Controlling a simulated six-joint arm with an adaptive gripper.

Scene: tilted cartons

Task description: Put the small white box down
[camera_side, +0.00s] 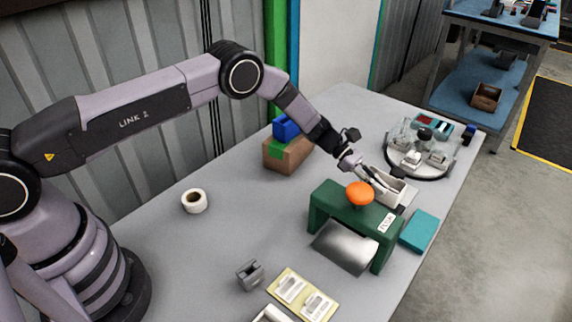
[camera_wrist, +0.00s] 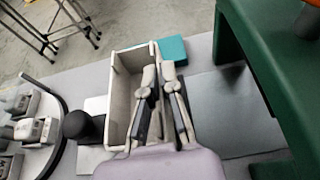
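The small white box (camera_side: 397,188) is an open-topped, pale carton behind the green press in the side view. In the wrist view the small white box (camera_wrist: 120,85) lies left of centre, its opening facing the camera. My gripper (camera_side: 374,183) reaches down at the box. In the wrist view my gripper (camera_wrist: 159,75) has one finger inside the box and the other outside its right wall, with the wall between them. It looks shut on that wall. Whether the box's underside touches the table is hidden.
The green press (camera_side: 330,199) with an orange knob stands close in front. A teal block (camera_side: 419,231) lies to the right. A round turntable (camera_side: 421,170) with small parts is behind. A brown carton (camera_side: 285,156) and a tape roll (camera_side: 194,201) stand left. The table's left middle is clear.

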